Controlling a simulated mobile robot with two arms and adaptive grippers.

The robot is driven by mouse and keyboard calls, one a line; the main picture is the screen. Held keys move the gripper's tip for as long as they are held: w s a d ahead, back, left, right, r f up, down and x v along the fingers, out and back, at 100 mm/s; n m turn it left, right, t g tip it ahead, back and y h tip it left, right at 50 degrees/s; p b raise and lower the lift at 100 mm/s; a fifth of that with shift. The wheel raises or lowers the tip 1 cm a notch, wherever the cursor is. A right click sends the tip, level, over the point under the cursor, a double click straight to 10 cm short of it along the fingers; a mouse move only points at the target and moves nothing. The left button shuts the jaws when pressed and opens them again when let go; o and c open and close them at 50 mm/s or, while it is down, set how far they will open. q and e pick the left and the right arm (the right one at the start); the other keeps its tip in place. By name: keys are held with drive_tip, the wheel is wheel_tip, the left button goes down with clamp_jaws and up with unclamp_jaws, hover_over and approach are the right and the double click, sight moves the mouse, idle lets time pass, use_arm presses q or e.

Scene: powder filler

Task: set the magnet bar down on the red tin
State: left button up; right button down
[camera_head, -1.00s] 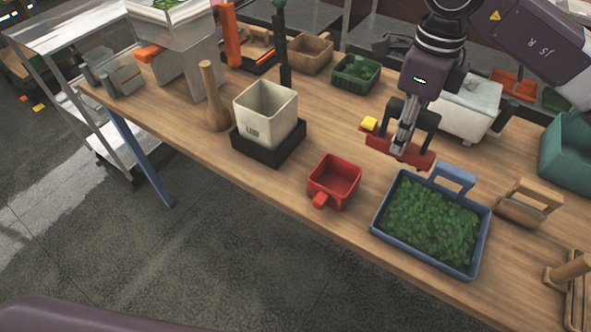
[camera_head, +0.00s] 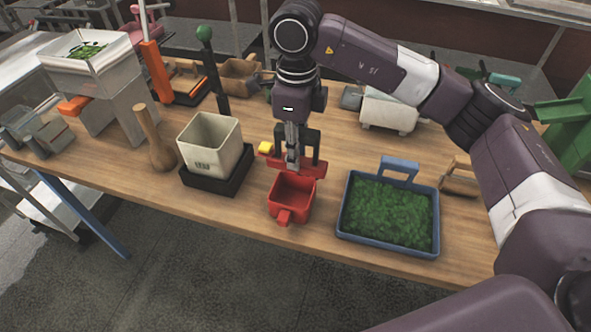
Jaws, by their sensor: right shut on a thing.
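The red tin (camera_head: 289,202), an open square container with a short front handle, stands on the table in the middle of the view. My right gripper (camera_head: 292,158) points down at the tin's back side and is shut on the magnet bar (camera_head: 312,169). The bar is red with black uprights and a yellow block at its left end. It lies crosswise over or just behind the tin's back rim; I cannot tell whether it touches. The fingers hide the bar's middle. My left gripper is not in view.
A white square container (camera_head: 210,146) on a black base stands left of the tin. A blue tray (camera_head: 347,232) of green leaves is close on the right. A wooden pestle (camera_head: 151,140) stands further left. The table's front edge runs just before the tin.

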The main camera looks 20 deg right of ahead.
wheel_tip(320, 180, down, 3)
drive_tip(key=shift+f+p, duration=0.1)
drive_tip(key=shift+p, duration=0.2)
wheel_tip(320, 180, down, 4)
drive_tip(key=shift+f+p, duration=0.2)
drive_tip(key=shift+p, duration=0.45)
drive_tip(key=c, duration=2.1)
unclamp_jaws()
drive_tip(key=shift+f, duration=0.2)
drive_tip(key=o, duration=0.4)
drive_tip(key=shift+r, duration=0.1)
drive_tip(key=shift+o, duration=0.2)
